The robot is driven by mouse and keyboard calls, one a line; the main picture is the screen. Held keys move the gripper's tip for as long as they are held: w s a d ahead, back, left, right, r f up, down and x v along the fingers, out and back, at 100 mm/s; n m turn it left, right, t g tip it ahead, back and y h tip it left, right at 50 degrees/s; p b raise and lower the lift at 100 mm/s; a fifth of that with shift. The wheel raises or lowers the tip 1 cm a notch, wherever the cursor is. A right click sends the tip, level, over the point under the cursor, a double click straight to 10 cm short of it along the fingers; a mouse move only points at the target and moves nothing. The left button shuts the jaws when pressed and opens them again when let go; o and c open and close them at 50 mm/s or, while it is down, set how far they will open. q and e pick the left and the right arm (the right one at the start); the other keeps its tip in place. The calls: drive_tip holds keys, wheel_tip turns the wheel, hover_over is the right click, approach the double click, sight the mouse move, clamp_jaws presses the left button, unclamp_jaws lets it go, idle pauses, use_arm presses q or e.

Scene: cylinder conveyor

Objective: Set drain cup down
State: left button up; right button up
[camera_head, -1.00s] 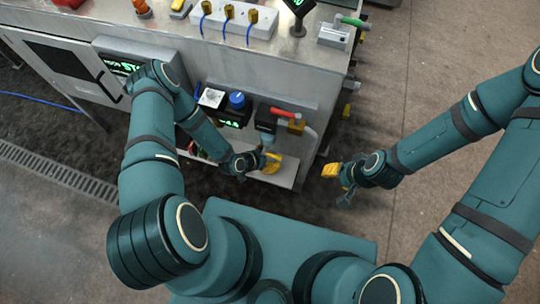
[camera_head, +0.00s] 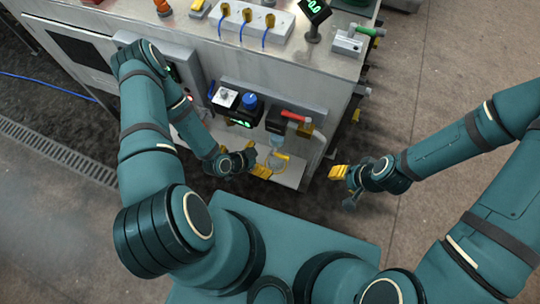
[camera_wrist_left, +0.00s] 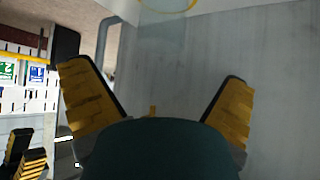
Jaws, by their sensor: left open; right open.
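The drain cup (camera_head: 278,161) is a clear cup with a yellow rim. It stands on the low shelf (camera_head: 289,178) under the valve with the red handle (camera_head: 292,115). In the left wrist view the clear cup (camera_wrist_left: 168,22) shows at the top, beyond the fingertips. My left gripper (camera_head: 262,171) is open, just left of and in front of the cup. In its wrist view the two yellow fingers (camera_wrist_left: 157,95) are spread wide with nothing between them. My right gripper (camera_head: 339,172) is open and empty, right of the bench corner, away from the cup.
The bench (camera_head: 185,32) carries a white socket strip (camera_head: 243,22) and a small display (camera_head: 314,10). A black box with a blue knob (camera_head: 249,101) is on the bench front, left of the valve. Open floor (camera_head: 440,60) lies to the right.

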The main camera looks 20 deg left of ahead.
use_arm(q)
drive_tip(key=shift+v, duration=1.2)
